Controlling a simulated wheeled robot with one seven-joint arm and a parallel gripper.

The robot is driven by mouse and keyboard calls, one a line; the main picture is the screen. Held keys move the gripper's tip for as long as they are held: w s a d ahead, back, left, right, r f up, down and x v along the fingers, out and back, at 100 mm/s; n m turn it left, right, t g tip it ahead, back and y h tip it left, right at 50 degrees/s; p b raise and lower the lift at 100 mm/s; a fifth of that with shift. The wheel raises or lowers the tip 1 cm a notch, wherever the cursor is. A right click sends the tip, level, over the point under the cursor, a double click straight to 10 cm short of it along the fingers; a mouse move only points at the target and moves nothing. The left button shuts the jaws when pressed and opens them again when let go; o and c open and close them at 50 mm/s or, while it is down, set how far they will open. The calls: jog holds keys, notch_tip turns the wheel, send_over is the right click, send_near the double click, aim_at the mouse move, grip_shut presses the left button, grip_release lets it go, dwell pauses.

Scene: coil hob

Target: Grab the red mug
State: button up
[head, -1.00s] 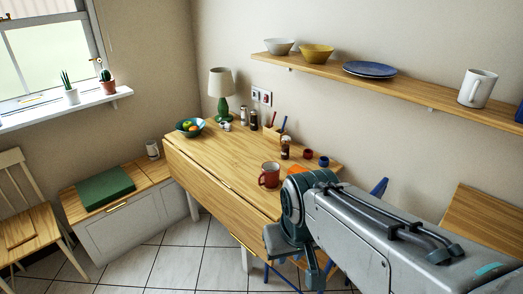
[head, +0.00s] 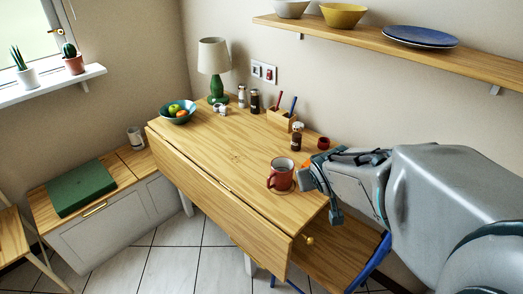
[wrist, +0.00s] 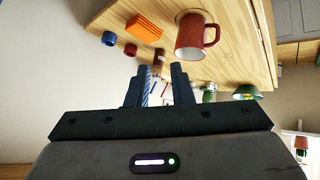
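The red mug (head: 281,176) stands upright near the right front part of the wooden table (head: 225,150). Its handle faces the front left in the head view. My gripper (head: 322,192) is just right of the mug in the head view, apart from it. In the wrist view my gripper (wrist: 158,70) shows two dark fingers, spread apart with nothing held between them. The red mug (wrist: 194,38) lies above and right of the fingertips there, its handle to the right.
A sauce bottle (head: 297,136), a small red cup (head: 323,143) and a pen holder (head: 285,119) stand behind the mug. An orange block (wrist: 146,27) and a blue cup (wrist: 108,38) show in the wrist view. A shelf (head: 430,62) hangs above. The table left of the mug is clear.

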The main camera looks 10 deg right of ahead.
jog(key=w+f+n+t+y+b, duration=0.2)
jog(key=w+f+t+b, duration=0.1)
jog(key=w+f+b, duration=0.3)
jog(key=n+t+y+b, duration=0.1)
jog(key=n+y+b, duration=0.2)
jog(key=y, duration=0.2)
send_near(269, 183)
jog(key=shift+s+d+f, duration=0.1)
jog(key=shift+s+d, duration=0.1)
jog(key=shift+d, duration=0.25)
jog(key=shift+s+d, duration=0.2)
jog(key=shift+d, duration=0.25)
jog(key=shift+w+a+f+y, duration=0.15)
jog(key=shift+w+a+y, duration=0.1)
jog(key=shift+y, duration=0.05)
jog(key=b+x, duration=0.1)
jog(key=x, duration=0.3)
jog(key=b+x, duration=0.1)
jog(key=x, duration=0.3)
jog(key=b+x, duration=0.2)
jog(key=x, duration=0.3)
jog(key=shift+a, duration=0.3)
jog(key=shift+r, duration=0.25)
grip_shut()
